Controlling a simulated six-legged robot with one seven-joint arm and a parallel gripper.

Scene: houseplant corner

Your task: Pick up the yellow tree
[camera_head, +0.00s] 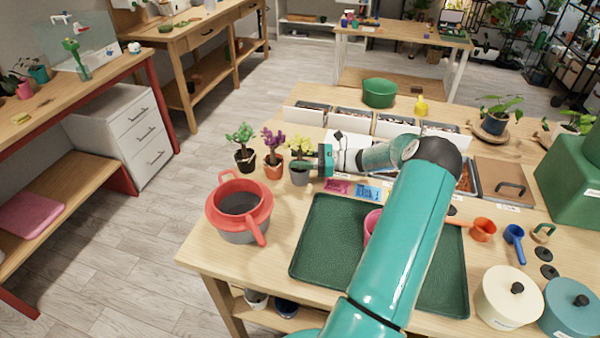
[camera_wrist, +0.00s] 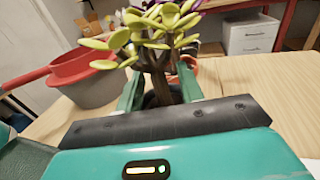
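The yellow tree (camera_head: 300,149) is a small plant with yellow leaves and a brown trunk in a grey pot (camera_head: 300,176), upright near the table's left side. It fills the upper middle of the wrist view (camera_wrist: 160,30). My gripper (camera_head: 318,161) comes in from the right, level with the lower part of the tree. In the wrist view my gripper (camera_wrist: 160,88) has one finger on each side of the brown trunk, spread apart. The trunk stands between them, and I see no clear finger contact. The pot is mostly hidden there.
A purple tree (camera_head: 273,145) and a green tree (camera_head: 241,138) stand close to the left. A red-rimmed pot (camera_head: 228,190) stands in front, near the table's left edge. Pink and blue cards (camera_head: 352,189) and a green tray (camera_head: 325,235) lie to the right.

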